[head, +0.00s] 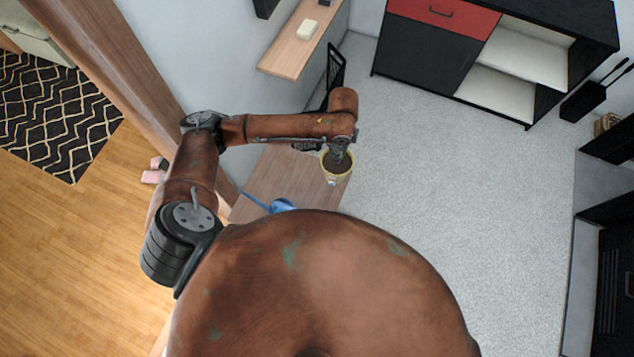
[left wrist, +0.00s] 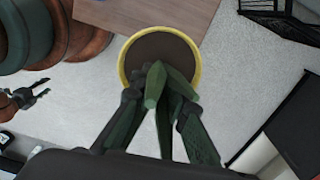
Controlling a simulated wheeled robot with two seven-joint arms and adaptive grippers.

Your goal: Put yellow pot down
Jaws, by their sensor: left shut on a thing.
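The yellow pot (head: 337,175) is at the right edge of a wooden surface in the head view, under the end of my left arm. In the left wrist view the yellow pot (left wrist: 124,72) shows a round yellow rim with dark soil inside. My left gripper (left wrist: 158,80) is shut on the pot, its dark green fingers reaching over the near rim. In the head view my left gripper (head: 339,152) is small and partly hidden by the arm. I cannot tell whether the pot touches the surface.
The wooden table (head: 285,172) lies under my left forearm, with a blue watering can (head: 282,205) at its near side. A wall shelf (head: 298,42) holds a white block-like item. A black and red cabinet (head: 430,45) stands at the back. Grey carpet to the right is clear.

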